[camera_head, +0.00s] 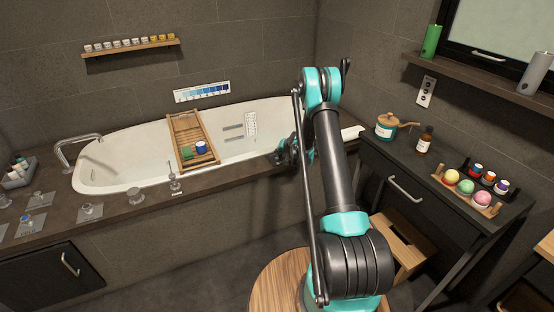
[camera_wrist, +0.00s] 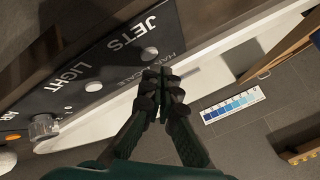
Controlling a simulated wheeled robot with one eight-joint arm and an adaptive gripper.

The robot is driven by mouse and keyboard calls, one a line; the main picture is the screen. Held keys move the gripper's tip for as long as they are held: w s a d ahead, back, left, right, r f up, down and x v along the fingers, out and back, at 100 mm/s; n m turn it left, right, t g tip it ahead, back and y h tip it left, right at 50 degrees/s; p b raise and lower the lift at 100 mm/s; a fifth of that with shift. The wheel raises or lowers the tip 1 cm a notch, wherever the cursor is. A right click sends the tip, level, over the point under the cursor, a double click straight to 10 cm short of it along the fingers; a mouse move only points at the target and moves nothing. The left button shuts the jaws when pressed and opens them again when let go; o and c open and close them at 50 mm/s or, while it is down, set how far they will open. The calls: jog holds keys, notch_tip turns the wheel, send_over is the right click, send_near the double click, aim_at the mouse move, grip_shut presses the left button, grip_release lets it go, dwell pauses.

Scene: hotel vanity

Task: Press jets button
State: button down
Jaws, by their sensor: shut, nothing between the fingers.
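In the wrist view a dark panel (camera_wrist: 100,55) carries white lettering, including JETS and LIGHT. Another white round button (camera_wrist: 93,87) sits beside LIGHT. My gripper (camera_wrist: 163,76) is shut and empty, its fingertips together close to the JETS button in the picture. I cannot tell whether they touch it. In the head view my gripper (camera_head: 287,150) is over the tub's right end, partly hidden by my arm. The panel cannot be made out there.
The white bathtub (camera_head: 120,160) holds a wooden caddy (camera_head: 190,135) across it. A clear knob (camera_wrist: 43,125) stands near the panel's lower left in the wrist view. A dark vanity (camera_head: 440,190) with a pot (camera_head: 387,127) and a bottle (camera_head: 424,140) stands right of my arm.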

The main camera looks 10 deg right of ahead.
aim_at(278, 158)
jog(key=shift+f, duration=0.1)
dwell(0.7)
jog(key=shift+f, duration=0.3)
jog(key=shift+f, duration=0.35)
dwell(0.6)
jog(key=shift+r, duration=0.1)
dwell(0.4)
jog(key=shift+r, duration=0.65)
jog(key=shift+r, duration=0.1)
jog(key=shift+r, duration=2.4)
